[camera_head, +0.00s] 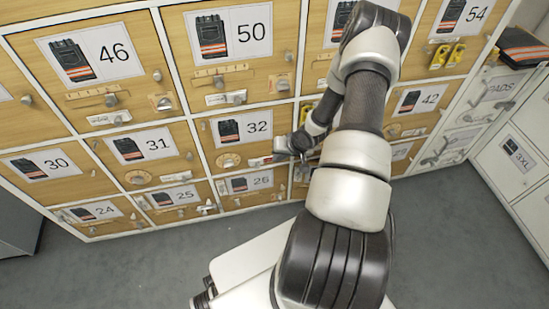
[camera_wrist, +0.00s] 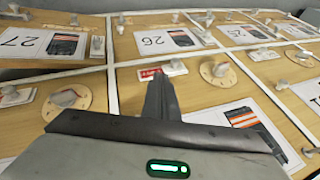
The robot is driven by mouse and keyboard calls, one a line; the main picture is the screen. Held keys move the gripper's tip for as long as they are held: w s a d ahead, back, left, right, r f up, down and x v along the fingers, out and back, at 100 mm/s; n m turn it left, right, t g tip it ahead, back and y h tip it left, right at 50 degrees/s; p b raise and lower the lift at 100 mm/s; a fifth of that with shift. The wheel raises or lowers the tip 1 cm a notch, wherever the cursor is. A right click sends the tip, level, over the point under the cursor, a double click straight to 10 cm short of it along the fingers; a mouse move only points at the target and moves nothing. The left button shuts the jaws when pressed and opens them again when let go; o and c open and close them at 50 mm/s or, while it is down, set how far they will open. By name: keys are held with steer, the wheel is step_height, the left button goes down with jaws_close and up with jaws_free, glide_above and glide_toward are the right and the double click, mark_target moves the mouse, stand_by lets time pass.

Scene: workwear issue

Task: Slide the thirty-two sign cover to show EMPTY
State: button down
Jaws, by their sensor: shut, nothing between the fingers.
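The locker 32 door (camera_head: 205,138) is wooden, with a glove picture card, a round dial (camera_head: 229,160) and a small sign (camera_head: 262,161) at its lower right. In the wrist view the sign shows a red patch (camera_wrist: 149,74) with white lettering beside the pale cover (camera_wrist: 175,68). The lettering is too small to read. My gripper (camera_wrist: 161,86) is shut and empty, its dark fingers pointing at the sign, close to the red patch. Whether they touch the cover I cannot tell. In the head view my gripper (camera_head: 284,151) is at the right side of door 32.
Locker 26 (camera_head: 250,183) is directly below, with its own sign and knob. Locker 31 (camera_head: 142,147) is to the left and locker 50 (camera_head: 232,33) above. Knobs and dials stick out from the doors. Grey floor (camera_head: 130,275) lies open in front.

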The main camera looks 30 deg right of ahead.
steer(key=v, duration=0.4)
steer(key=shift+p, duration=0.4)
step_height(320, 180, up, 23)
steer(key=w+n+g+h, duration=0.1)
steer(key=n+h, duration=0.1)
steer(key=h, duration=0.2)
steer(key=s+a+r+p, duration=0.1)
steer(key=s+a+r, duration=0.35)
steer(key=r, duration=0.35)
steer(key=s+a+r, duration=0.4)
steer(key=a+r, duration=0.2)
steer(key=r, duration=0.3)
steer(key=s+a+r+n+t+y+b, duration=0.1)
steer(key=s+a+r+n, duration=0.15)
steer(key=s+a, duration=0.3)
steer(key=s+a+r+n+y, duration=0.1)
steer(key=s+a+r, duration=0.3)
steer(key=s, duration=0.2)
step_height(320, 180, up, 21)
steer(key=p, duration=2.1)
steer(key=shift+r, duration=0.2)
